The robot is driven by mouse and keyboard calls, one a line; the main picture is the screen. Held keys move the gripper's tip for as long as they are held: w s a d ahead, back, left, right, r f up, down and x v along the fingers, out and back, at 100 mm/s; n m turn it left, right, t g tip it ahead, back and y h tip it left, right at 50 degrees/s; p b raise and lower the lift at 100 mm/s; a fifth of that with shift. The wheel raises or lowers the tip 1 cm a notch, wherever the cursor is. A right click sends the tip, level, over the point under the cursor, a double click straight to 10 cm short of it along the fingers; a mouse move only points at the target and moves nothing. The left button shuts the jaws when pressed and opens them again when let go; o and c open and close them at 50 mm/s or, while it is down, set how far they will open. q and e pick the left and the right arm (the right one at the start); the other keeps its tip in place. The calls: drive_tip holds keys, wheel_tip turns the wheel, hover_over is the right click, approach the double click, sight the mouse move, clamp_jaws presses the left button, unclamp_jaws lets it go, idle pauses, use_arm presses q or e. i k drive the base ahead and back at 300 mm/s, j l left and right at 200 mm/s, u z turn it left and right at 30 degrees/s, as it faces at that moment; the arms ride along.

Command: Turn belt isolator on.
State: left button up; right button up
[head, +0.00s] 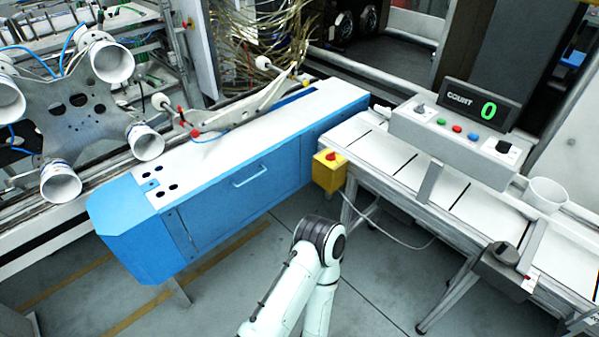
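A grey control box (455,150) stands over the belt table at the right. At its right end is a black rotary knob (504,147) on a white plate. At its left end is a smaller grey selector switch (420,108). No label shows which one is the belt isolator, and the position of either is too small to read. Between them are a green button (441,121), a red button (457,128) and a blue button (472,135). One of my arms shows at the bottom centre, well away from the box. Neither gripper is in view.
A display (480,104) above the box reads COUNT 0. The belt table (382,153) has white sections with dark lines. A white cup (545,194) stands right of the box. A yellow box with a red button (329,169) sits between the belt table and the blue cabinet (240,195).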

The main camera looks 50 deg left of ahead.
sight(331, 156)
drive_tip(key=u, duration=1.6)
